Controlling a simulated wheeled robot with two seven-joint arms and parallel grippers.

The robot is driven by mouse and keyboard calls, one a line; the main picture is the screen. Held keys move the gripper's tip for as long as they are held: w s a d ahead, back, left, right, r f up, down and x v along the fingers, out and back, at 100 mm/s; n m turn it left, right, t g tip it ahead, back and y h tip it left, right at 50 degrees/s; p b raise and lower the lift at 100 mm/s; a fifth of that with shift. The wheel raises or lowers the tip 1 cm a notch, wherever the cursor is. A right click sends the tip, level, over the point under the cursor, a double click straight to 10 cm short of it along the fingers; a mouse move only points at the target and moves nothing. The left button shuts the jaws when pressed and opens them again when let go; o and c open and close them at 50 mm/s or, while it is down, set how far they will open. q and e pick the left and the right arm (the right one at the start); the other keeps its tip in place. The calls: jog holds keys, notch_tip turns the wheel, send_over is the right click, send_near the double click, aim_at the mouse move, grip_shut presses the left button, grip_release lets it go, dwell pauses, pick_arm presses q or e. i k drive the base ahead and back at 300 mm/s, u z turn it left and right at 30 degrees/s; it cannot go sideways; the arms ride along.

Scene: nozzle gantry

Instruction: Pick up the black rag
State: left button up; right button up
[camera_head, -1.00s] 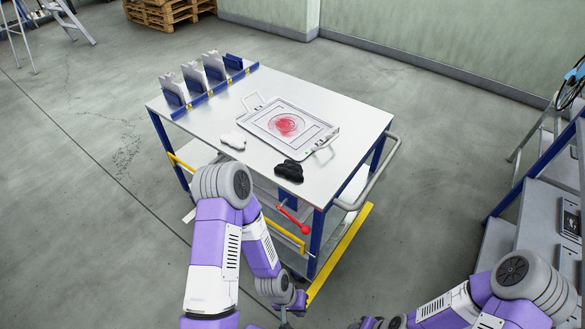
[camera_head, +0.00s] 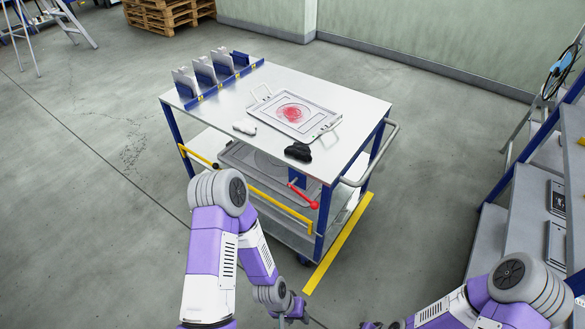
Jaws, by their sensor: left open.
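The black rag (camera_head: 298,151) lies crumpled on the near right part of the cart's white top (camera_head: 215,113), close to its front edge. A white rag (camera_head: 245,127) lies to its left. My left gripper (camera_head: 303,311) is low at the bottom of the head view, in front of the cart and well below its top. It is open and apart from the rag; its fingers are small and hard to make out. My right arm (camera_head: 440,308) comes in at the bottom right, and its gripper is mostly cut off by the lower edge.
A flat tray (camera_head: 325,122) with a red-stained disc and wire handles lies behind the black rag. A blue rack (camera_head: 216,90) with grey holders lines the left edge. A red-ended lever (camera_head: 304,196) hangs below the front. Grey shelves (camera_head: 525,220) stand right.

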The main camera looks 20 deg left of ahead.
aim_at(301, 152)
jog(key=z, duration=0.05)
jog(key=k, duration=0.7)
jog(key=u, duration=0.8)
jog(key=i, duration=0.9)
jog(key=z, duration=0.35)
jog(key=i, duration=0.8)
jog(key=z, duration=0.7)
